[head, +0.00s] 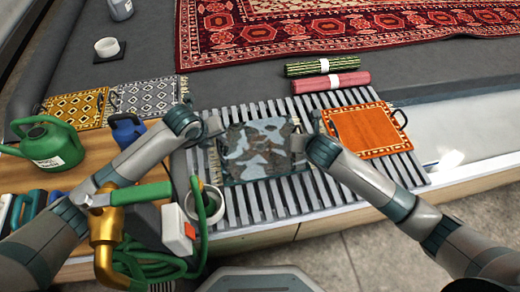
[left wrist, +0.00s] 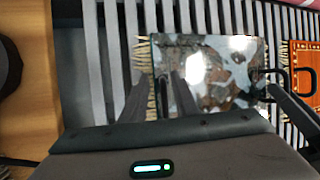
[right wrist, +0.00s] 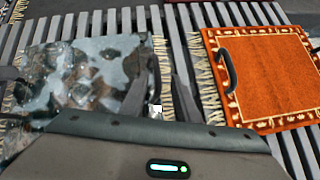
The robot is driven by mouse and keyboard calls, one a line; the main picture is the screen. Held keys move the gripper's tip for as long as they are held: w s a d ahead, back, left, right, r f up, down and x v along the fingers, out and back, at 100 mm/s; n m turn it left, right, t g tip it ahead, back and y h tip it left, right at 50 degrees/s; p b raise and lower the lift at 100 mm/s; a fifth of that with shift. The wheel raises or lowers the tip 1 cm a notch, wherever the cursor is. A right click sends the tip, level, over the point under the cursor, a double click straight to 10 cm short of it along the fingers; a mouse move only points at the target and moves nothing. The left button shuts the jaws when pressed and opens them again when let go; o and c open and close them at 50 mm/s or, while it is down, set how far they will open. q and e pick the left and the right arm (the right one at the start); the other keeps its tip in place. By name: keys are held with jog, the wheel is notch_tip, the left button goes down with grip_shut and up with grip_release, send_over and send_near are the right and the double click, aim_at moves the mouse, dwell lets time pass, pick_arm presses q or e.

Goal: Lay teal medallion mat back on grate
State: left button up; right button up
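The medallion mat (head: 258,150) is flat over the grey slatted grate (head: 335,200). Its face is pale teal-grey with brown, dirty-looking blotches and a wet shine; no clear medallion shows. Fringes and dark handles are at its left and right ends. My left gripper (left wrist: 157,78) is at the left handle, fingers apart on either side of it. My right gripper (right wrist: 160,75) is at the right handle, fingers also apart around it. I cannot tell whether the mat touches the slats everywhere.
An orange mat (head: 366,129) lies on the grate at right. Two rolled mats (head: 322,67) (head: 331,83) lie behind. Yellow (head: 75,107) and grey (head: 147,97) patterned mats are at left. A green watering can (head: 45,143), hose (head: 150,266) and brass fitting (head: 105,235) crowd the front left.

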pick_arm(q)
jog(key=shift+d+r, duration=0.1)
jog(key=shift+d, duration=0.05)
pick_arm(e)
jog(key=shift+a, duration=0.1)
pick_arm(q)
jog(key=shift+s+r, duration=0.2)
jog(key=shift+r, duration=0.25)
pick_arm(e)
jog(key=shift+a, duration=0.1)
pick_arm(q)
jog(key=v, duration=1.1)
jog(key=shift+f, duration=0.1)
pick_arm(e)
jog(key=shift+s, duration=0.1)
jog(key=v, duration=1.2)
